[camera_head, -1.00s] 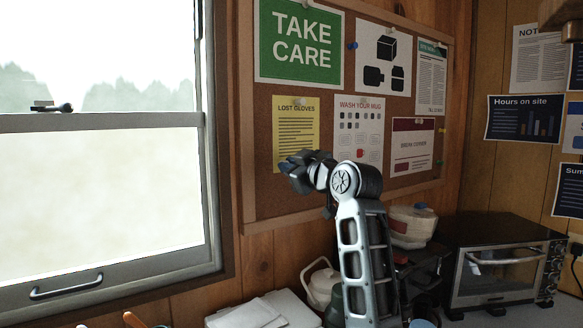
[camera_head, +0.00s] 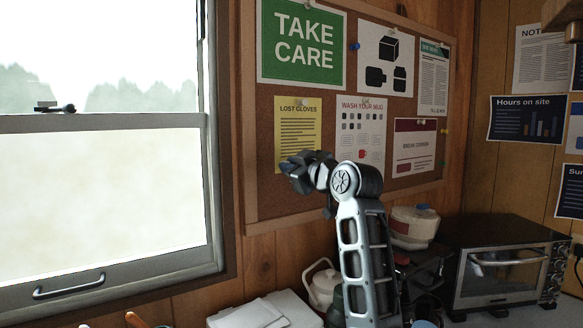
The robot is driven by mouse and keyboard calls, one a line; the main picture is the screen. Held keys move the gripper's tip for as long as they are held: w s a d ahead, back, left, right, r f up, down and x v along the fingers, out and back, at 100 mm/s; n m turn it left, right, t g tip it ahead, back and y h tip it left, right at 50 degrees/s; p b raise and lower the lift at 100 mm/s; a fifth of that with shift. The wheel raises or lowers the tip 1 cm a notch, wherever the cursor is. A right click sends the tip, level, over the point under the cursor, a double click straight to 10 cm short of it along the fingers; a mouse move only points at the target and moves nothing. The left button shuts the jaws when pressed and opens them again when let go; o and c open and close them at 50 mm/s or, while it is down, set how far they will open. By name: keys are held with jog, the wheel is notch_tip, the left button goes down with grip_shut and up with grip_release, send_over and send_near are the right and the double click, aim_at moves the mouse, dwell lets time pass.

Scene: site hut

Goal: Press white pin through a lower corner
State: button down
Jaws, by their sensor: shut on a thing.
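My gripper (camera_head: 290,163) is at the lower left corner of the yellow "Lost gloves" sheet (camera_head: 298,122) on the cork board (camera_head: 265,190). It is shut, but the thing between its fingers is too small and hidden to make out. A pale pin (camera_head: 301,102) shows at the top of the yellow sheet. The sheet's lower edge is partly covered by my gripper and wrist. I cannot tell whether the fingertips touch the paper.
A "Wash your mug" sheet (camera_head: 361,125) hangs to the right, partly behind my arm. The window (camera_head: 100,180) is at left. A toaster oven (camera_head: 507,270) and a rice cooker (camera_head: 414,226) stand below the board. Bare cork lies under the sheets.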

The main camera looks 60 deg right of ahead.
dwell(0.8)
jog(key=c, duration=1.1)
grip_release()
jog(key=shift+o, duration=0.2)
jog(key=b+v, duration=0.1)
jog(key=v, duration=0.7)
